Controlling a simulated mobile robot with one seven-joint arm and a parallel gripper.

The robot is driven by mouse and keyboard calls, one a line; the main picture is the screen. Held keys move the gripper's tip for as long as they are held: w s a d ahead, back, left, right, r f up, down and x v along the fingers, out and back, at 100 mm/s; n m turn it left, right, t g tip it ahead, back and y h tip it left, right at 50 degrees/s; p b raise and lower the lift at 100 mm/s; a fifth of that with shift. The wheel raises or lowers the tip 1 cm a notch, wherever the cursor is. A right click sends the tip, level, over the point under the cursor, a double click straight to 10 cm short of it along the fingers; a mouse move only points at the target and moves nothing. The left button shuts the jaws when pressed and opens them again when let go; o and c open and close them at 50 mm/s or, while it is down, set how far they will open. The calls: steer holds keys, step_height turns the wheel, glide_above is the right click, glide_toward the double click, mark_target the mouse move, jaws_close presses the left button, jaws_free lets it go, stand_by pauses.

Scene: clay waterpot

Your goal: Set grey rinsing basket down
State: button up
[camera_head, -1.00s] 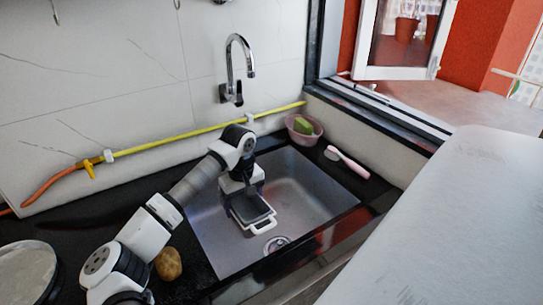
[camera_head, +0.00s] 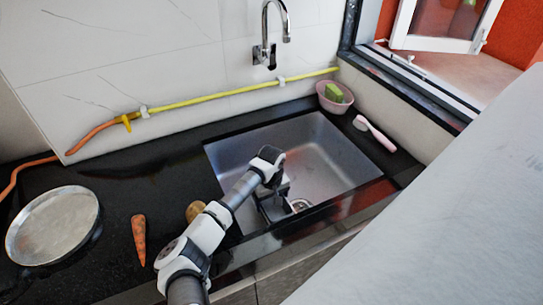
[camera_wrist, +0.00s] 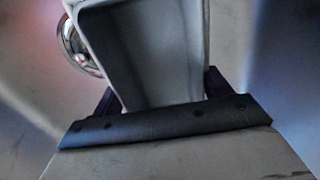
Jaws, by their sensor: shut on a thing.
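The grey rinsing basket (camera_wrist: 92,42) is an empty rectangular tray with a pale rim and grey inside. It fills the upper middle of the wrist view. My gripper (camera_wrist: 162,92) has its dark fingers at the two sides of the basket's near end and is shut on it. In the head view my gripper (camera_head: 274,206) is down in the metal sink (camera_head: 330,165), near its front edge. There my arm hides most of the basket. I cannot tell whether the basket touches the sink floor.
The drain (camera_head: 300,204) is close beside the basket. A pink bowl with a green sponge (camera_head: 334,92) and a pink brush (camera_head: 378,134) stand right of the sink. A potato (camera_head: 195,211), carrot (camera_head: 139,238) and metal plate (camera_head: 52,228) lie on the counter left.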

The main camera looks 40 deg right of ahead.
mark_target(272, 209)
steer(key=shift+f, duration=1.3)
steer(key=shift+f, duration=0.15)
steer(key=o, duration=1.1)
step_height(272, 209, up, 12)
steer(key=b, duration=0.3)
steer(key=shift+r, duration=0.2)
